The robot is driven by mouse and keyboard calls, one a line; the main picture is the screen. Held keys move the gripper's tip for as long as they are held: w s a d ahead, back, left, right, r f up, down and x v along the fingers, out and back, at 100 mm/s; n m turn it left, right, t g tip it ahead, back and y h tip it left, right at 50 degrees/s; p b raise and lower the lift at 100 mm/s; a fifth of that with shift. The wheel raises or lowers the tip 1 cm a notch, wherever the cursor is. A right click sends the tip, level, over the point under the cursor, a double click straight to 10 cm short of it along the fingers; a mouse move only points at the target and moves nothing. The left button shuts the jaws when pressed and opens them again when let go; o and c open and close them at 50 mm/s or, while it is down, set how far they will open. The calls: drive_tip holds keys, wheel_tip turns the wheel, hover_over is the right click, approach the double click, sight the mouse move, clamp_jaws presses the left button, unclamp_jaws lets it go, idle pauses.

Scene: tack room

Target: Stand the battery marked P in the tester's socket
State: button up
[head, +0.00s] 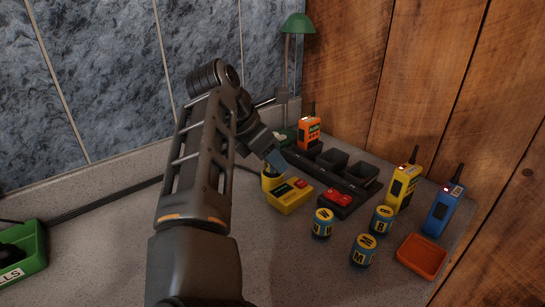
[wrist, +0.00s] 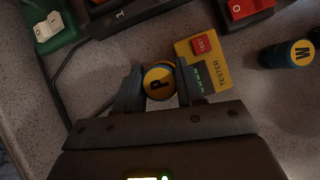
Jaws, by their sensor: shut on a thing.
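The battery marked P (wrist: 158,84) has a round yellow top with its letter facing up in the wrist view. My gripper (wrist: 158,88) is shut on it, one dark finger on each side. The yellow tester (wrist: 209,66), with a red TEST button and a small dark panel, lies right beside it. In the head view my gripper (head: 275,161) points down over the yellow socket (head: 270,182) at the left end of the tester (head: 290,197). The fingers hide most of the battery there. I cannot tell how deep it sits in the socket.
Three blue-and-yellow batteries (head: 323,223) (head: 381,220) (head: 363,251) stand right of the tester. A black charger rack (head: 349,177) holds an orange radio (head: 309,132). Yellow (head: 402,186) and blue (head: 443,209) radios, an orange tray (head: 422,257), a green lamp (head: 298,24) and a green bin (head: 22,250) surround it.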

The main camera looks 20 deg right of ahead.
drive_tip(key=shift+f, duration=0.3)
drive_tip(key=o, duration=0.8)
drive_tip(key=shift+r, duration=0.15)
